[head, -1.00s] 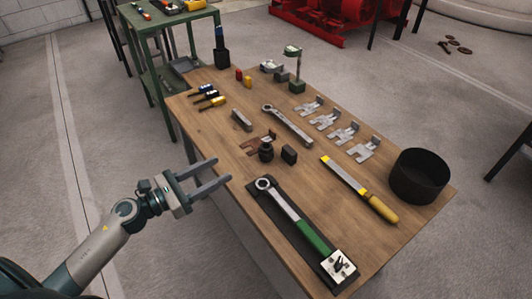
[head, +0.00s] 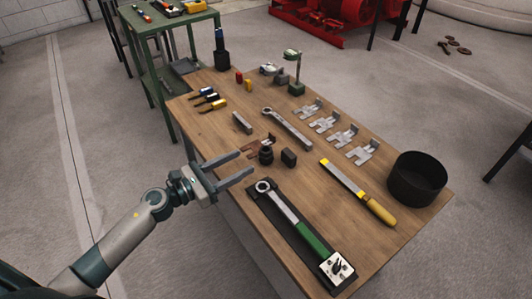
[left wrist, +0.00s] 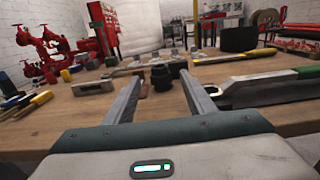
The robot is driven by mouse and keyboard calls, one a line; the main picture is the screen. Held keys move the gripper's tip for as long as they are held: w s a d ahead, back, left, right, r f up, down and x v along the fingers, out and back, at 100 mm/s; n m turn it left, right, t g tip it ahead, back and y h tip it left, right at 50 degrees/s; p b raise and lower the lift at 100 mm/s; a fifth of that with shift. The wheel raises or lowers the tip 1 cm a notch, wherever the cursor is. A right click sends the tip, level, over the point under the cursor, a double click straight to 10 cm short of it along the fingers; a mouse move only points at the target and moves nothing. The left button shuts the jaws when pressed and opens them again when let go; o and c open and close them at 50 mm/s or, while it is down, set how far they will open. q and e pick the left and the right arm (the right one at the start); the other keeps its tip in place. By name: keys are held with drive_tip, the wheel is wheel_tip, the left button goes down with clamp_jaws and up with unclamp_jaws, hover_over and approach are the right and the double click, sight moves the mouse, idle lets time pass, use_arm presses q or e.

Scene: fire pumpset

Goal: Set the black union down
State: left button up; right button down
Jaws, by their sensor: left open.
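The black union (head: 266,155) stands upright on the wooden table (head: 215,130), near its left edge. In the left wrist view the union (left wrist: 161,77) shows just beyond and between the two finger tips. My left gripper (head: 246,163) is open, with nothing between its fingers, and points at the union from the left edge of the table. A gap appears to remain between the finger tips and the union. Whether the fingers are at the union's height is hard to tell. My right gripper is not in view.
A small dark block (head: 289,158) stands just right of the union, and a rusty brown plate (head: 257,146) lies behind it. A green-handled wrench (head: 308,235) lies on a dark mat in front. A black cylindrical container (head: 417,178) stands at the right.

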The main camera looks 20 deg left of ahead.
sight(266, 149)
use_arm(q)
drive_tip(key=shift+p+x, duration=0.4)
drive_tip(key=shift+x, duration=2.2)
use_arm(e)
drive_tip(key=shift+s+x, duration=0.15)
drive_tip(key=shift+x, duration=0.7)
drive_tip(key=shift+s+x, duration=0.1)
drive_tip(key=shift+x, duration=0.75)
use_arm(q)
drive_tip(key=shift+w+d, duration=0.3)
drive_tip(key=shift+w, duration=0.1)
drive_tip(key=shift+p+x, duration=0.55)
drive_tip(key=shift+x, duration=1.55)
drive_tip(key=shift+a+f, duration=0.1)
drive_tip(key=shift+f, duration=0.1)
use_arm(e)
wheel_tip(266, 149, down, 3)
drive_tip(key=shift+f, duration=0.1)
use_arm(q)
clamp_jaws()
